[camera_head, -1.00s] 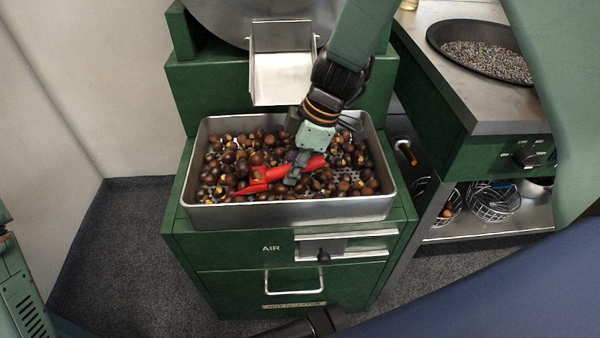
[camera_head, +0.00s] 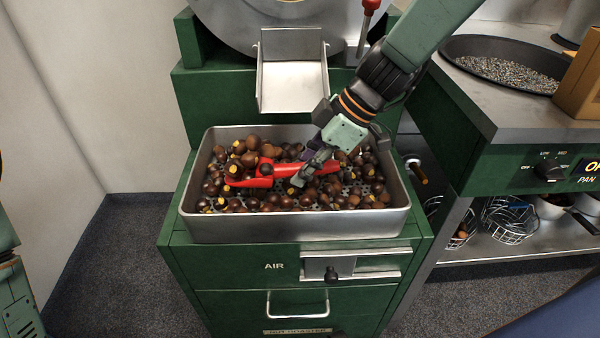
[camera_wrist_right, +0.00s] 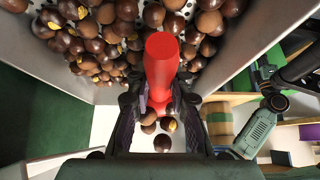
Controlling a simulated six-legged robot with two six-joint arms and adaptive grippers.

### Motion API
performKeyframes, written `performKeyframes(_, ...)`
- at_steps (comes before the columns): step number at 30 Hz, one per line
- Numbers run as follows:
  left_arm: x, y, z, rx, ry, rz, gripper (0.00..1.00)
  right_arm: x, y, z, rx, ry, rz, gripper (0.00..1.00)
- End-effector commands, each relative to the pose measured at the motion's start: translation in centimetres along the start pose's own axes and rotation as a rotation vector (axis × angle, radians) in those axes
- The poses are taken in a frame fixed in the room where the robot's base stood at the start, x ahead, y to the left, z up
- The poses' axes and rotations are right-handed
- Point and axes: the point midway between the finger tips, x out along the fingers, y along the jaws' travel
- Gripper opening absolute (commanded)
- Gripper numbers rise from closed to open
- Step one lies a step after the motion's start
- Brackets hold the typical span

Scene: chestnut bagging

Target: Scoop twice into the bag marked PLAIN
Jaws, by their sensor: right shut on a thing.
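The red scoop (camera_head: 262,180) is in the steel tray of chestnuts (camera_head: 300,229), low among or just above the nuts. Its scooping end points left, with chestnuts in or around it; I cannot tell how many it holds. My right gripper (camera_head: 308,172) is shut on the scoop's handle. In the right wrist view the red handle (camera_wrist_right: 161,60) stands between the dark fingers (camera_wrist_right: 158,105). No bag marked PLAIN shows, and my left gripper is out of view.
A steel chute (camera_head: 292,84) hangs above the back of the tray. The tray sits on a green cabinet (camera_head: 215,280). To the right are a counter with a dark pan (camera_head: 500,66), a wooden box (camera_head: 582,85) and wire baskets (camera_head: 510,218) on a lower shelf.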

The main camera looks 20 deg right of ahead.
Motion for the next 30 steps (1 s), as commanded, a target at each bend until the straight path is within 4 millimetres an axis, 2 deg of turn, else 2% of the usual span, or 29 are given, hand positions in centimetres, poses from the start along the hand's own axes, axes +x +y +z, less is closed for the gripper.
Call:
performKeyframes(9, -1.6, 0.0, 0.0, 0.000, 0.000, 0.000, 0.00, -2.9, 0.0, -0.6, 0.002, 0.037, 0.000, 0.00)
performKeyframes(15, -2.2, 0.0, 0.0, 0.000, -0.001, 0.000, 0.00, -4.0, 0.0, -0.8, 0.001, 0.051, 0.000, 0.00)
performKeyframes(30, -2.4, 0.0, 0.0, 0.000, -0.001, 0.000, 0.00, -4.3, 0.0, -0.8, 0.000, 0.057, 0.000, 0.00)
